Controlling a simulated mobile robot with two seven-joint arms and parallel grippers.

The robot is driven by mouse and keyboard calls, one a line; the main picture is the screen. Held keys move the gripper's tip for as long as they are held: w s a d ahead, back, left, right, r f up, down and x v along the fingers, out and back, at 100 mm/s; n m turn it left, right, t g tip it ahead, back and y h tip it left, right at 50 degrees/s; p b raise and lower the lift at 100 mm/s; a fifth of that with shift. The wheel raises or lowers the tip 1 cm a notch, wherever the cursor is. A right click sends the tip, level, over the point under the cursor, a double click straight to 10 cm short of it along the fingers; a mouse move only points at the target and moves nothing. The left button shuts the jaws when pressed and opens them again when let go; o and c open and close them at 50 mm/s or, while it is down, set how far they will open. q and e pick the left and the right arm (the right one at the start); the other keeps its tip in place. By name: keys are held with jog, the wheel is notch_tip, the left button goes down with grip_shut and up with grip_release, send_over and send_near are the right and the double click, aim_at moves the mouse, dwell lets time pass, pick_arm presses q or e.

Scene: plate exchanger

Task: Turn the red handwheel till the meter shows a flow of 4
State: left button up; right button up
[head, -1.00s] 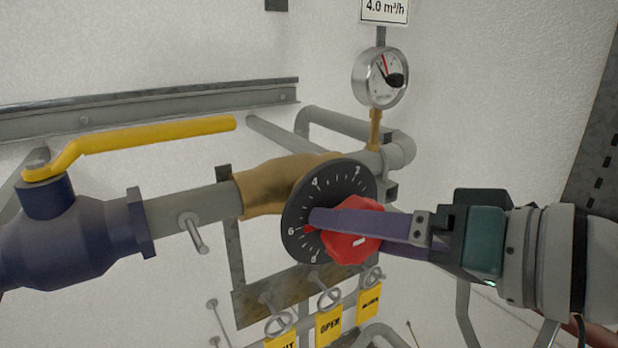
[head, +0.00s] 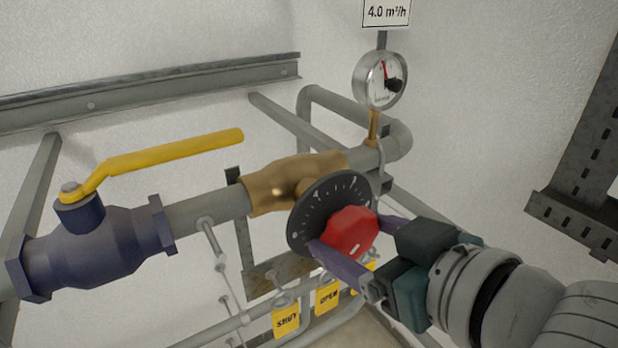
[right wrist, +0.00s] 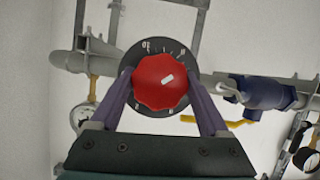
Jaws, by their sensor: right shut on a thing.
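The red handwheel (head: 350,232) sits in front of a black numbered dial (head: 312,212) on the brass valve body. My right gripper (head: 350,236) is shut on the handwheel, one finger on either side of its rim. The right wrist view shows the red handwheel (right wrist: 160,84) between both fingers, with a white mark on its face and the black dial (right wrist: 150,52) behind. The round meter (head: 380,80) stands above the pipe on a brass stem. Its red mark points near the top, and the dark needle appears close to it; the exact reading is too small to tell. My left gripper is not in view.
A sign (head: 386,12) reading 4.0 m³/h is above the meter. A blue valve (head: 95,250) with a yellow lever (head: 165,153) is on the left. Yellow tags (head: 286,320) hang below the dial. A grey perforated bracket (head: 580,190) is at the right.

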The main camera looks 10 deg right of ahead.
dwell(0.4)
jog(key=o, duration=1.2)
jog(key=b+v, duration=0.2)
jog(key=v, duration=0.8)
jog(key=shift+a, duration=0.15)
